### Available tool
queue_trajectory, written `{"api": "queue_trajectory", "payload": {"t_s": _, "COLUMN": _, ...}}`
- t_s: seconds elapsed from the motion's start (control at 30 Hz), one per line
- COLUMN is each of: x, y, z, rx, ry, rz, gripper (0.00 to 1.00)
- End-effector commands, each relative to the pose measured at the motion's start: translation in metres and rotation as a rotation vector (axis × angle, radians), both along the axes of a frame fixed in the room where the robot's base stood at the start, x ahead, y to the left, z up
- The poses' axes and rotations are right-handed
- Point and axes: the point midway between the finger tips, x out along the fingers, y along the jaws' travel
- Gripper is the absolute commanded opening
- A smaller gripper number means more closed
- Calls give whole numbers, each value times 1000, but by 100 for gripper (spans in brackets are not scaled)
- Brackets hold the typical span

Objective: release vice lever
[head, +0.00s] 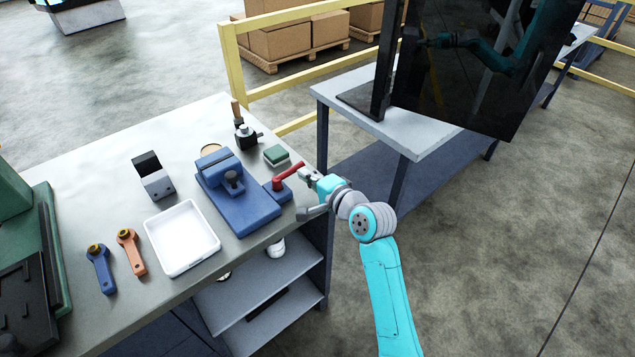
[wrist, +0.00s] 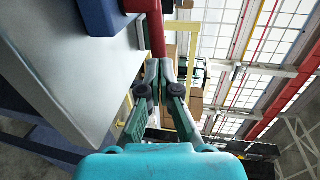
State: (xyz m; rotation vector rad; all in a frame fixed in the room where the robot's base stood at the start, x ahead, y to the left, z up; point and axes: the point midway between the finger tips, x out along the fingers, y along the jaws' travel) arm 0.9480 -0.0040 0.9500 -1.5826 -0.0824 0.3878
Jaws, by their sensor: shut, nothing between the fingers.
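The blue vice (head: 255,210) sits on the workbench in the head view. A red lever (head: 290,170) rises from a small blue block (head: 278,192) beside its right side, slanting up to the right. My gripper (head: 306,176) is at the outer end of the lever, at the bench's right edge. In the wrist view the red lever (wrist: 156,35) runs up from just beyond the tips of my gripper (wrist: 160,64). The fingertips are together with nothing between them. Whether they touch the lever cannot be told.
A second table (head: 390,130) with a dark panel (head: 480,75) is behind my arm. Floor to the right is clear.

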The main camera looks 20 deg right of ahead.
Motion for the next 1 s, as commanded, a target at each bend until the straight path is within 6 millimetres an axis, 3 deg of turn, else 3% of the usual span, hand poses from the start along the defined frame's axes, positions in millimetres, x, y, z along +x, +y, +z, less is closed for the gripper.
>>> {"api": "queue_trajectory", "payload": {"t_s": 0.2, "x": 11, "y": 4, "z": -2, "rx": 0, "ry": 1, "rz": 1, "gripper": 0}}
{"api": "queue_trajectory", "payload": {"t_s": 1.0, "x": 16, "y": 2, "z": -3, "rx": 1, "ry": 1, "rz": 65, "gripper": 0}}
